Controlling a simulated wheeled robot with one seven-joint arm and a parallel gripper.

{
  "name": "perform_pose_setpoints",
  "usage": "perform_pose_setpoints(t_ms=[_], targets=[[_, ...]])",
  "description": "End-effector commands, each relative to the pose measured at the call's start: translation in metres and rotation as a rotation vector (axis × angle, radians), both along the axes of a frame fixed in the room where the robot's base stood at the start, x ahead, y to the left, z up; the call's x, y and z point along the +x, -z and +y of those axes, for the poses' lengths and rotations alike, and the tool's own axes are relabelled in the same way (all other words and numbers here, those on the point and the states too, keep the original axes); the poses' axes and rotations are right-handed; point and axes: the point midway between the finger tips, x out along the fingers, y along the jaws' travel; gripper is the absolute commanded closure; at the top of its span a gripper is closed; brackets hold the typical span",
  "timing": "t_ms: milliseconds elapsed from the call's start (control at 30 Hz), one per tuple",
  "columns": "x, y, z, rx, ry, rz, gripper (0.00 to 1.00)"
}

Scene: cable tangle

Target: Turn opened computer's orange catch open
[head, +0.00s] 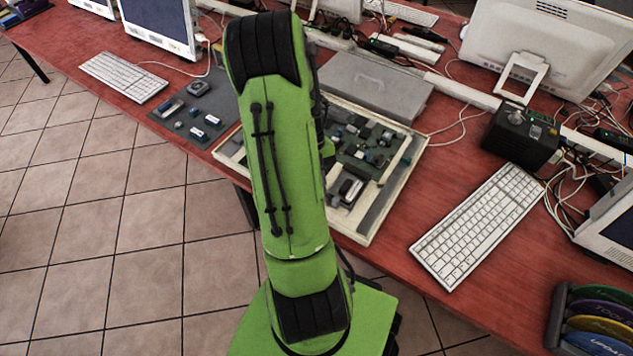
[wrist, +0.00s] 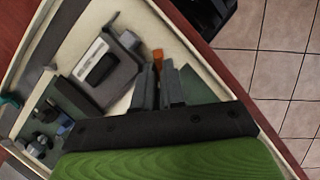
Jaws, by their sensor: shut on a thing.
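The opened computer (head: 409,178) is a shallow cream case with boards inside, lying on the red table behind my green arm. Its cream edge also shows in the wrist view (wrist: 190,53). The orange catch (wrist: 158,54) is a small upright tab near that edge, beside a grey drive-like part (wrist: 103,68). My gripper (wrist: 158,75) is closed around the catch, with only the catch's top showing between the two grey fingertips. In the head view my arm hides the gripper and the catch. How far the catch is turned cannot be told.
A grey panel (head: 375,86) lies behind the computer. A dark mat (head: 213,96) with small parts is to its left. A white keyboard (head: 478,226), a black box (head: 520,136) and loose cables are to the right. A disc rack (head: 594,322) stands at the lower right.

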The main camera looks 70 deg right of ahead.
Motion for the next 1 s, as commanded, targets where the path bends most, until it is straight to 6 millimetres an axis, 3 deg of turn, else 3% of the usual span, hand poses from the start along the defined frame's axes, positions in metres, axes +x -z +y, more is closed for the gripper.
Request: perform_pose_setpoints(t_ms=[633, 667, 800, 1000], targets=[[-0.0002, -0.0005, -0.0011, -0.002, 0.06, -0.001, 1.0], [-0.0002, -0.0005, -0.0011, -0.002, 0.06, -0.001, 0.87], [-0.0002, -0.0003, -0.0009, -0.002, 0.059, -0.001, 0.66], [-0.0003, -0.0001, -0.0007, -0.001, 0.059, 0.0, 0.65]])
